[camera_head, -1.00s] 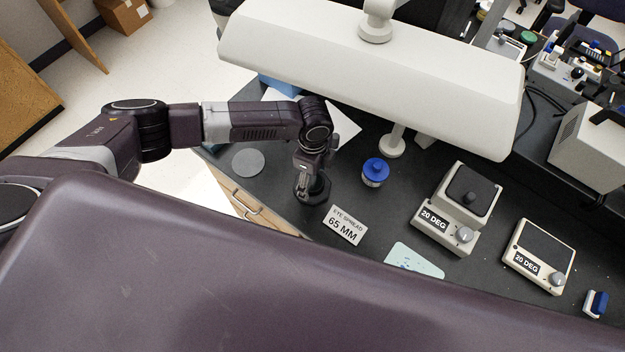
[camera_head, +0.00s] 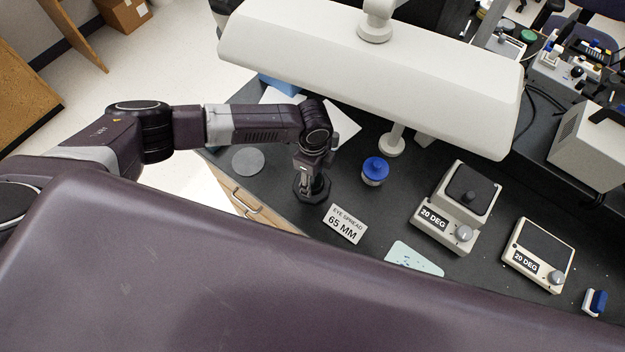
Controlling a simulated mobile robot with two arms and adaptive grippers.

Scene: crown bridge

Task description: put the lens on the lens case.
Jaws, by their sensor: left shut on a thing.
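My left gripper (camera_head: 309,182) points down over the dark bench at the left, next to the "EYE SPREAD 65 MM" sign. It is shut on a dark, roughly round thing (camera_head: 319,193), partly hidden by the fingers. This may be the lens, but I cannot tell for sure, nor whether it touches the bench. A flat grey disc (camera_head: 248,161) lies on the bench to the left of the gripper. I cannot tell which thing is the lens case. My right gripper is not in view.
The sign (camera_head: 345,224) stands just right of the gripper. A blue-lidded jar (camera_head: 375,170), a pale green speckled sheet (camera_head: 414,259) and two "20 DEG" devices (camera_head: 443,228) (camera_head: 539,256) are further right. A large white lamp head (camera_head: 370,75) hangs over the back.

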